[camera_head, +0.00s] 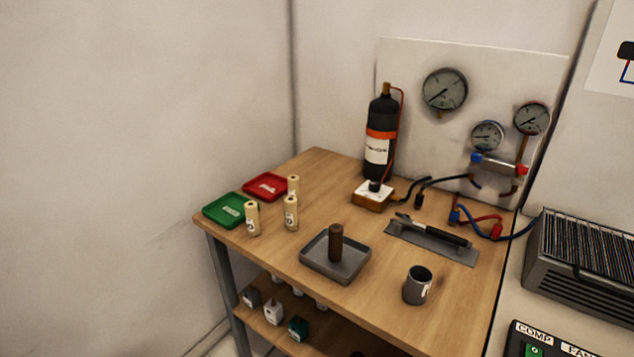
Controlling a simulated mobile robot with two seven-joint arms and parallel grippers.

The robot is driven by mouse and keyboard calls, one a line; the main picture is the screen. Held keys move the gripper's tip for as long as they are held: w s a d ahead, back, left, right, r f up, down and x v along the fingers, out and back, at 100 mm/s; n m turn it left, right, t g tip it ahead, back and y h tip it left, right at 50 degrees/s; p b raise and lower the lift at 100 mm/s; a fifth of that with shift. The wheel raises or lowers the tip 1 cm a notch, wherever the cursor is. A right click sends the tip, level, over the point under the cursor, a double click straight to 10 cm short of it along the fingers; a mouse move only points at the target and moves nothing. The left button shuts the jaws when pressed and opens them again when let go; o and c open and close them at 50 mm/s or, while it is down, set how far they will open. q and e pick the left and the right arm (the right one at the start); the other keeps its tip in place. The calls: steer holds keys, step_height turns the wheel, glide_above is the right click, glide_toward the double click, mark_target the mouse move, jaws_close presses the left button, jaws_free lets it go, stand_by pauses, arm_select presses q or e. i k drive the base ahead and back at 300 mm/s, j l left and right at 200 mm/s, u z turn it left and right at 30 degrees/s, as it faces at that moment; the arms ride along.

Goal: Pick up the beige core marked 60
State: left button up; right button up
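Three beige cylindrical cores stand upright on the left part of the wooden table (318,168). The front left core (252,219) stands beside the green tray (228,219). A second core (291,214) stands to its right. A third core (293,186) stands behind that one, beside the red tray (266,187), its lower part partly hidden. The front two show dark marks on pale labels, but these are too small to read, so I cannot tell which core is marked 60. Neither of my grippers is in view.
A grey tray (318,265) holds a dark brown cylinder (336,243). A grey mug (417,285), a torch-like tool on a grey plate (435,236), a black bottle (381,137) and a small boxed device (373,195) stand to the right. A gauge board (470,70) rises behind.

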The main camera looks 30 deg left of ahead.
mark_target(293, 180)
steer(key=u, duration=0.9)
